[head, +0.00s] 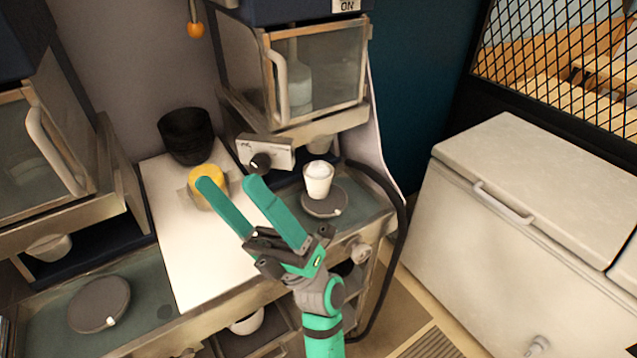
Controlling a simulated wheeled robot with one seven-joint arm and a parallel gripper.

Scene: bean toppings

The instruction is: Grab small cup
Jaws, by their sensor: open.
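A small white cup (318,180) with white contents stands upright on a round grey disc (326,203) on the right-hand counter, under a glass-fronted cabinet. My gripper (225,183) is open, with its two green fingers spread and pointing up and left in the picture. It is to the left of the small cup and apart from it. A yellow round item (208,181) shows behind the left finger and is partly hidden by it.
A black bowl stack (187,135) stands at the back of the white board (190,245). A dispenser with a knob (265,154) and a black hose (400,230) flank the small cup. Another grey disc (99,303) lies at left. A white chest freezer (520,210) stands at right.

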